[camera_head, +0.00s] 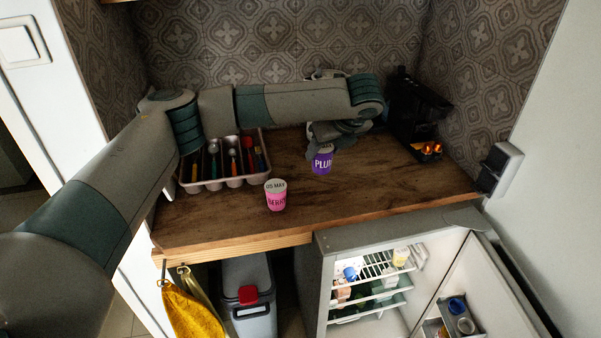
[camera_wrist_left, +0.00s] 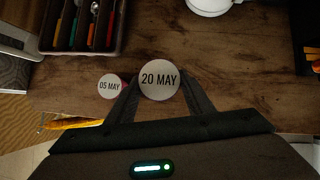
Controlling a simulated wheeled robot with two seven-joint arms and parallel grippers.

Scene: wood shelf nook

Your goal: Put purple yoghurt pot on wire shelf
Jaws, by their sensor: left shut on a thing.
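The purple yoghurt pot (camera_head: 322,162), marked PLUM, is upright at the wooden counter, and I cannot tell whether it touches the wood. My left gripper (camera_head: 322,140) is shut on it from behind. In the left wrist view its lid (camera_wrist_left: 159,80) reads 20 MAY and sits between the two fingers (camera_wrist_left: 158,97). The wire shelf (camera_head: 385,274) is inside the open fridge at the lower right, with a few items on it. My right gripper is not in view.
A pink yoghurt pot (camera_head: 275,195) stands on the counter (camera_head: 370,190) to the left. A cutlery tray (camera_head: 225,182) is behind it. A black coffee machine (camera_head: 412,112) is at the back right. The open fridge door (camera_head: 490,285) has door racks. The counter's front right is clear.

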